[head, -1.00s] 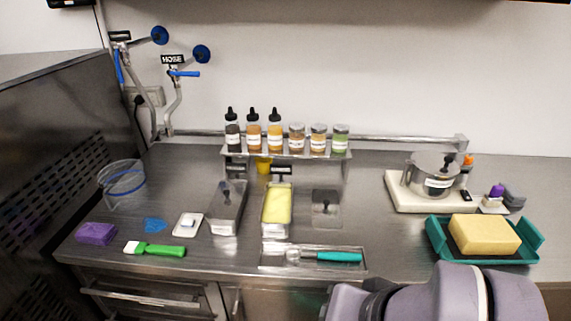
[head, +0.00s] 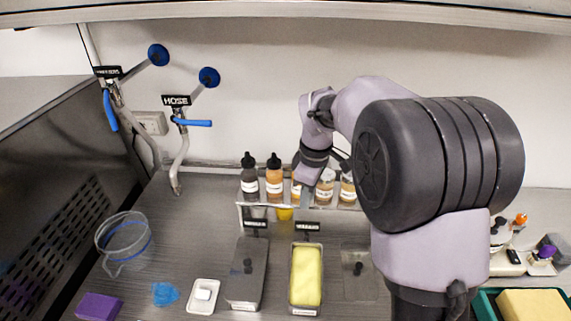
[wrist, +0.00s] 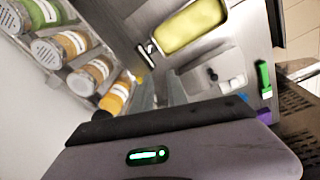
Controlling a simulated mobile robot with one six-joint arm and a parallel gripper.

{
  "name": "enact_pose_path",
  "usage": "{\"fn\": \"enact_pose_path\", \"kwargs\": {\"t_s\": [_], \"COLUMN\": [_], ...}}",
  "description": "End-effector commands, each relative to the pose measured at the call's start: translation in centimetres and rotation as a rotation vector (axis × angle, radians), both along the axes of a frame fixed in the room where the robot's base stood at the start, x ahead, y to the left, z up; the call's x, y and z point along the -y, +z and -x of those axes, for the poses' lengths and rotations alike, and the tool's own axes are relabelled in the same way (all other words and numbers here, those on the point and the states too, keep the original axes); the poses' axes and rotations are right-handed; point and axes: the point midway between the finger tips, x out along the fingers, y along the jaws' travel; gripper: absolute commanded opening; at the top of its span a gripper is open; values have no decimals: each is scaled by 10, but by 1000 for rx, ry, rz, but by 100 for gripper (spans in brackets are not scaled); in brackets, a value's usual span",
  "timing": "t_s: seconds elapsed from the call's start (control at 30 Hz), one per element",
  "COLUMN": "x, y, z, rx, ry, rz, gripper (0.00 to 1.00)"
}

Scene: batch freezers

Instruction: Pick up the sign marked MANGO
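Two small black signs stand at the shelf's front edge in the head view. The right sign (head: 307,227) is behind the pan of yellow ice cream (head: 306,276); the left sign (head: 255,223) is behind the grey lidded pan (head: 246,272). Their lettering is too small to read, so I cannot confirm which says MANGO. A black-and-white sign (wrist: 146,52) shows beside the yellow pan in the wrist view. My gripper (head: 306,198) points down in front of the bottles, just above the right sign and apart from it. Its fingers are blurred, and their opening is unclear.
Bottles and jars (head: 273,180) line the shelf close behind my gripper. My arm hides the right part of the counter. A clear container (head: 124,240), a blue cloth (head: 165,294) and a white dish (head: 204,296) lie at left.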

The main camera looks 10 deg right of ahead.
Motion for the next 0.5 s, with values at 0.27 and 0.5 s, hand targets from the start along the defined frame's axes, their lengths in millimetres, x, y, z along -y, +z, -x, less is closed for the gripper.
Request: {"fn": "enact_pose_path", "kwargs": {"t_s": [0.27,0.5], "x": [5,6], "y": [-64,-137], "z": [-48,-47], "rx": [-95,-98], "ry": [355,357], "rz": [58,57], "gripper": [19,19]}}
